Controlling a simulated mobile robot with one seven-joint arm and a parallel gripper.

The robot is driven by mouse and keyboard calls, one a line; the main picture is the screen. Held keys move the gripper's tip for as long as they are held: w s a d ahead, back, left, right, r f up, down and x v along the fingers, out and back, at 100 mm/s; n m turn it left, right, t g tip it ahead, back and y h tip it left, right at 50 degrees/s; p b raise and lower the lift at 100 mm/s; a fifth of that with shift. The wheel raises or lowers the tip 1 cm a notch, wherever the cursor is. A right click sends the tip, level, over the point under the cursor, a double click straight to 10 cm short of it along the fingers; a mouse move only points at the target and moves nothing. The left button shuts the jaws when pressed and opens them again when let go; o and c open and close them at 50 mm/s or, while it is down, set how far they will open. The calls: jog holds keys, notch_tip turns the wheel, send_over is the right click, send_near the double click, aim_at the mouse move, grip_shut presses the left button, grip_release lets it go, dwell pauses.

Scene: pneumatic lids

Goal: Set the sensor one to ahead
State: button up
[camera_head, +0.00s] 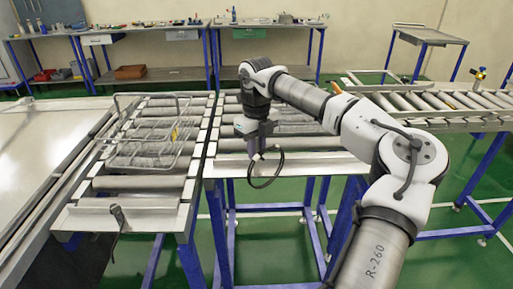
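My arm reaches in from the lower right, and my gripper (257,155) points down above the front edge of the middle conveyor. Its fingers are too small to tell whether they are open or shut. A black cable loop hangs just below and right of it. A small dark device (116,214), perhaps a sensor, is fixed at the front rail of the left conveyor, with a dark strip hanging down. A small yellow and black device (478,74) stands at the right conveyor's far side. No label shows which is sensor one, nor any setting.
A wire basket (152,142) sits on the rollers of the left conveyor (124,185). The right conveyor (430,102) extends behind my arm. Workbenches (150,29) with tools stand along the back wall. Green floor is open at the lower right.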

grip_shut()
jog(key=shift+m, duration=0.3)
jog(key=m+b, duration=0.2)
jog(key=m, duration=0.1)
jog(key=shift+m+b, duration=0.5)
jog(key=shift+m, duration=1.6)
jog(key=o, duration=0.6)
grip_release()
